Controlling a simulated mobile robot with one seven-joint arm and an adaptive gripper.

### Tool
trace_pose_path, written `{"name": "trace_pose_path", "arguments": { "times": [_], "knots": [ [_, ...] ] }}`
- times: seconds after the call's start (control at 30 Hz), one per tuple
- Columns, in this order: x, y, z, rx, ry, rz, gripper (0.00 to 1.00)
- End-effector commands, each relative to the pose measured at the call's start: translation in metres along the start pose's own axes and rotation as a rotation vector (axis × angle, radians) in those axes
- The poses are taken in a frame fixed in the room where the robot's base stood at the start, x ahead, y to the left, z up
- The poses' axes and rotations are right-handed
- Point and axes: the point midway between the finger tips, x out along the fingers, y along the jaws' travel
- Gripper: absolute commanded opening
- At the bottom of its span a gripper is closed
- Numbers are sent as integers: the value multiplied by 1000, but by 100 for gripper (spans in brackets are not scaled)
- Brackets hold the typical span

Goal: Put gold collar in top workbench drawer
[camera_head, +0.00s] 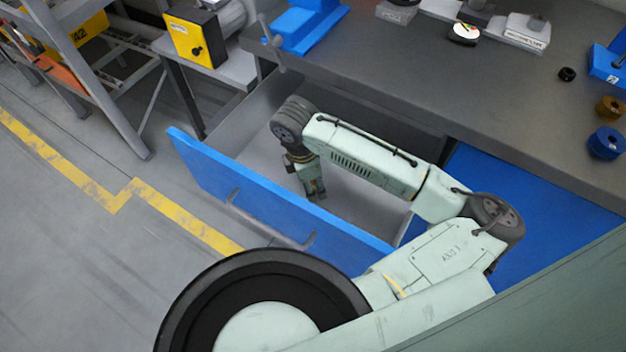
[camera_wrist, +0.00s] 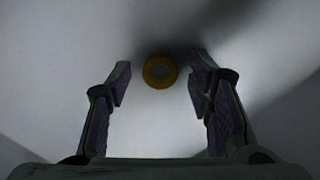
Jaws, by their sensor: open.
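The top workbench drawer is pulled open, with a blue front (camera_head: 270,195) and a grey inside. My gripper (camera_head: 316,192) reaches down into it, fingers pointing at the drawer floor. In the wrist view, the gold collar (camera_wrist: 160,71) appears against the pale drawer floor, between and just beyond the fingertips. The fingers are open and apart from it, with a gap on both sides. I cannot tell whether it lies flat on the floor. In the head view I cannot make out this collar near my gripper.
On the workbench (camera_head: 420,75), a brownish-gold ring (camera_head: 609,107) stands by a blue ring (camera_head: 605,143) and a small black ring (camera_head: 567,74). A blue vise (camera_head: 305,25) sits at the bench's left end. Drawer walls surround my gripper.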

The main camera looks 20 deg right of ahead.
Motion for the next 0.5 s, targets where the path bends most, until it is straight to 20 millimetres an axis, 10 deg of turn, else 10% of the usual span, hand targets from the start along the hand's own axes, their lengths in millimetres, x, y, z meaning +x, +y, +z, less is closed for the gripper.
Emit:
{"name": "trace_pose_path", "arguments": {
  "times": [0.27,0.5],
  "knots": [
    [-8,1,1,-1,-1,2,47],
    [-52,1,0,-2,-1,4,47]
  ]
}}
